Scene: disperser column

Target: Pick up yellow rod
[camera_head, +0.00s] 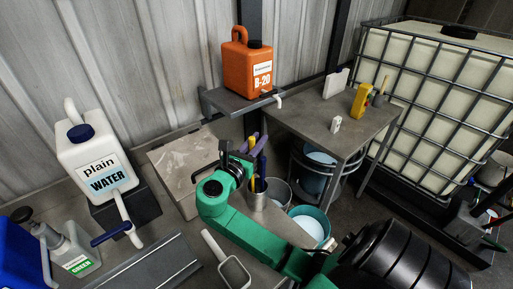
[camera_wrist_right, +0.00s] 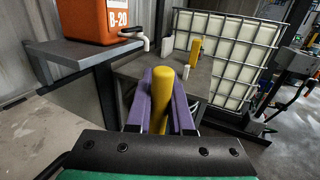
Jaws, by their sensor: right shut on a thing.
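The yellow rod (camera_wrist_right: 161,90) stands between the purple fingers of my right gripper (camera_wrist_right: 160,115) in the right wrist view, its rounded tip rising above them. In the head view, my right gripper (camera_head: 251,146) is shut on the rod above a metal cup (camera_head: 257,201). A yellow piece shows at the cup's mouth; I cannot tell whether the held rod's lower end is still inside the cup. A dark blue rod-like thing (camera_head: 261,166) shows beside it. My left gripper is not in view.
An orange B-20 jug (camera_head: 247,65) stands on a shelf behind the gripper. A table (camera_head: 310,105) to the right bears a yellow device (camera_head: 361,99). Buckets, including a teal one (camera_head: 310,224), stand close to the cup. A white water jug (camera_head: 96,155) is at left.

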